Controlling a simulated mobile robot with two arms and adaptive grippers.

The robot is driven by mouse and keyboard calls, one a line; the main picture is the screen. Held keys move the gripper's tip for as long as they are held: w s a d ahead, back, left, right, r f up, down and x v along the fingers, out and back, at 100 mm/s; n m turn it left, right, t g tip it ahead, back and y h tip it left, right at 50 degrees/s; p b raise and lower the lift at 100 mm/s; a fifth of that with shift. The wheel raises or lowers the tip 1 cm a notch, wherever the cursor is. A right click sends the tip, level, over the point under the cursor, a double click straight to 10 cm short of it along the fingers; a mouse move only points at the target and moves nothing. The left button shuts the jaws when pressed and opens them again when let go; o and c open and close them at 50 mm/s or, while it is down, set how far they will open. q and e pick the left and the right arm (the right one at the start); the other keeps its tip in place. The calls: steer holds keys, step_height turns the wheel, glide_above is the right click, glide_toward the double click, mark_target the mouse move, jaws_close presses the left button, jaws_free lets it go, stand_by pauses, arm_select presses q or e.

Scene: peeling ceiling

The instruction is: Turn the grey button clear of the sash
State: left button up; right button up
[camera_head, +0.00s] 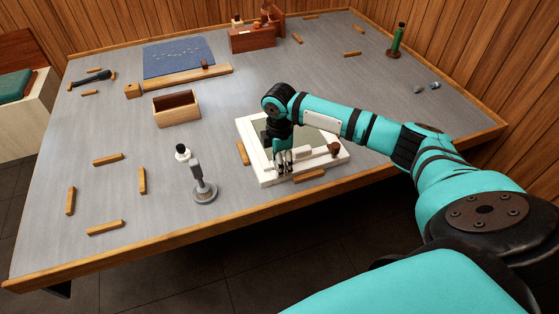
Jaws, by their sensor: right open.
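The sash appears to be the white frame (251,147) lying flat near the table's front edge, with a dark pane inside. A brown knob (334,149) stands at its right side. My right gripper (284,168) points down over the front part of the frame, with its fingers open. It is close above the frame; I cannot tell whether it touches. I cannot make out the grey button; the gripper and arm cover part of the frame. My left gripper is out of view.
A blue mat (179,57) and a green bottle (396,40) are farther back.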

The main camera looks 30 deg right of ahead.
steer(key=shift+c, duration=0.4)
jaws_close()
